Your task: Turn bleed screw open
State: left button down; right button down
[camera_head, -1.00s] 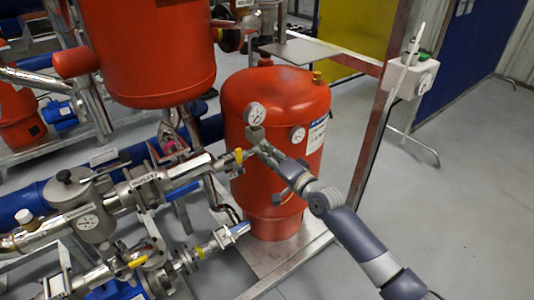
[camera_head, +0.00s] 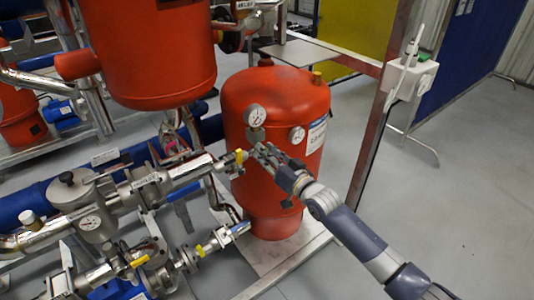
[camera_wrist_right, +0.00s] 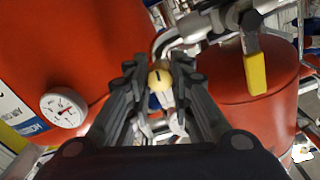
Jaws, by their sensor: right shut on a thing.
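The bleed screw (camera_wrist_right: 159,80) is a small pale brass round head with a dark slot, seen in the right wrist view between my right gripper's fingers (camera_wrist_right: 157,72). The fingers are shut on it from both sides. In the head view my right gripper (camera_head: 262,152) is in front of the red tank (camera_head: 275,92), below a gauge and beside a yellow-handled valve; the screw is too small to make out there. My left gripper is in neither view.
A dial gauge (camera_head: 255,115) and a second gauge (camera_head: 297,135) sit close to my right gripper. The yellow valve handle (camera_wrist_right: 255,74) hangs beside it. Steel pipes with a blue handle (camera_head: 183,191) lie to the left. A metal post (camera_head: 377,130) stands right; open floor lies beyond.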

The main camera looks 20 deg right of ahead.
jog(key=shift+f+n, duration=0.15)
jog(key=shift+n, duration=0.15)
jog(key=c, duration=1.4)
grip_release()
jog(key=shift+s, duration=0.1)
jog(key=v, duration=1.1)
jog(key=shift+s, duration=0.4)
jog(key=shift+d, duration=0.1)
